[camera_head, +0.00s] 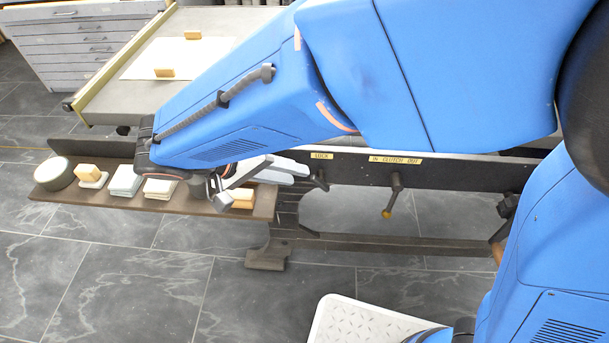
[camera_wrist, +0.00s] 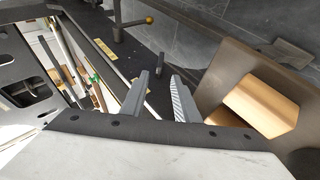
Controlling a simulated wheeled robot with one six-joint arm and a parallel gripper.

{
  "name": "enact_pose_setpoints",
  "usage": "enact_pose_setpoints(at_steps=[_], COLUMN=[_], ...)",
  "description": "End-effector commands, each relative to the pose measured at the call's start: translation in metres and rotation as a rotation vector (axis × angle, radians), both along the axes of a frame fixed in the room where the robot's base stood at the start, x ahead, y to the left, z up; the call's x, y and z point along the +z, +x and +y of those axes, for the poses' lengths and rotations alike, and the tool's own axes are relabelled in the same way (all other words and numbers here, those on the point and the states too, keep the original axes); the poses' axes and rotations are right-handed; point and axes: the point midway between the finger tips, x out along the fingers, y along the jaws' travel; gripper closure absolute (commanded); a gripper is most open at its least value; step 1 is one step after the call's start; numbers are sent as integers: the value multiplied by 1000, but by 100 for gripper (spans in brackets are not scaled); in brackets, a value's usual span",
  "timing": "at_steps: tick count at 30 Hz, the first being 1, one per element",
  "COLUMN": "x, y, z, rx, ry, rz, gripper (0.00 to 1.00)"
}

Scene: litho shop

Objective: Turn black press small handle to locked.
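The black press (camera_head: 450,172) runs across the middle, with a yellow lock label (camera_head: 321,156) on its front rail. The small handle (camera_head: 320,182) is a short dark lever just below that label, hanging roughly downward. In the wrist view the small handle (camera_wrist: 160,63) shows just beyond and between my fingertips. My gripper (camera_head: 290,175) is left of the handle in the head view. In the wrist view my gripper (camera_wrist: 160,77) has its two grey fingers apart, with nothing between them. I cannot tell whether either finger touches the handle.
A longer clutch lever (camera_head: 394,190) with a yellow knob hangs to the right, below a clutch label (camera_head: 395,160). A brown shelf (camera_head: 120,196) holding blocks, pads and a round tin (camera_head: 54,173) extends left, close under my gripper. Tiled floor lies in front.

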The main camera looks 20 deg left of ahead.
Motion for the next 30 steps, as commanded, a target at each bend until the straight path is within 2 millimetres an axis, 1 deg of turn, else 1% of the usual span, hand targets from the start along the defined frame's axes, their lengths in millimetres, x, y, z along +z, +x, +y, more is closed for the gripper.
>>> enact_pose_setpoints(at_steps=[1,9,15,20,28,29,30], x=[7,41,57,63,64,64,64], y=[-6,-34,-47,-52,-53,-53,-53], z=[7,36,49,54,55,55,55], rx=[3,1,1,1,0,0,0], ry=[2,2,0,0,-1,-1,-1], rz=[1,0,-1,0,0,0,0], gripper=[72,72,72,72,72,70,60])
